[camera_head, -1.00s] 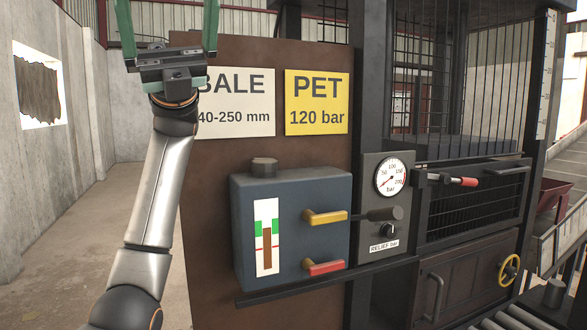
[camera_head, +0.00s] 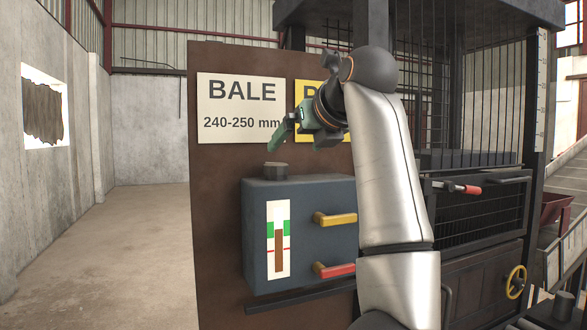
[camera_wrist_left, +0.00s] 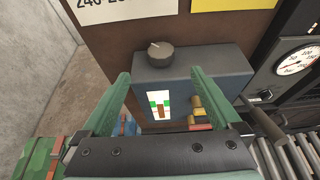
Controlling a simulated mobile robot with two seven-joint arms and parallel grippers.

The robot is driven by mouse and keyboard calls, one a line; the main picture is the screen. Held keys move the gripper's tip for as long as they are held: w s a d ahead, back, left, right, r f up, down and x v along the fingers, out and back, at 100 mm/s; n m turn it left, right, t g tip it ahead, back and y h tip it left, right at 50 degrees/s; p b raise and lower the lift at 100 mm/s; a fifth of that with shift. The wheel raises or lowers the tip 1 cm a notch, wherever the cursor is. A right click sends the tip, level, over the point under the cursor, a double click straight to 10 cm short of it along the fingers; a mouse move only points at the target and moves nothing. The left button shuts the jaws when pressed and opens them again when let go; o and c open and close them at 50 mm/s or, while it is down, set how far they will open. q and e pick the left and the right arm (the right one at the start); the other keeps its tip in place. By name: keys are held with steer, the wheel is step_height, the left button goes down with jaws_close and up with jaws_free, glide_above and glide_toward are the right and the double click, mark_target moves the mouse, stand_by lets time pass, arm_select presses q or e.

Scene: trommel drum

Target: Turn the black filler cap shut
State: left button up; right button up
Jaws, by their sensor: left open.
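The black filler cap (camera_head: 276,171) is a short dark cylinder on top of the blue-grey tank (camera_head: 255,225), toward its left end. In the left wrist view the cap (camera_wrist_left: 160,54) shows its round top with a small pale mark near the far edge. My left gripper (camera_head: 276,143) is above the cap in the head view, tilted down to the left, with a visible gap between them. In the left wrist view its green fingers (camera_wrist_left: 160,75) are spread wide and nothing is between them; the cap lies beyond the tips. My right gripper is out of view.
A yellow handle (camera_head: 335,219) and a red handle (camera_head: 334,270) stick out of the tank's front. A brown panel with a BALE sign (camera_head: 238,105) rises behind the cap. My left arm hides the gauge in the head view; the gauge (camera_wrist_left: 298,60) shows in the wrist view.

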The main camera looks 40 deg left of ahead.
mark_target(278, 164)
arm_select(q)
steer(key=p+x, duration=0.2)
steer(key=x, duration=1)
steer(key=shift+w+a+f, duration=0.15)
steer(key=shift+f, duration=0.05)
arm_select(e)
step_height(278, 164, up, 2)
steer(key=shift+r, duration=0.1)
arm_select(q)
steer(key=shift+c, duration=0.3)
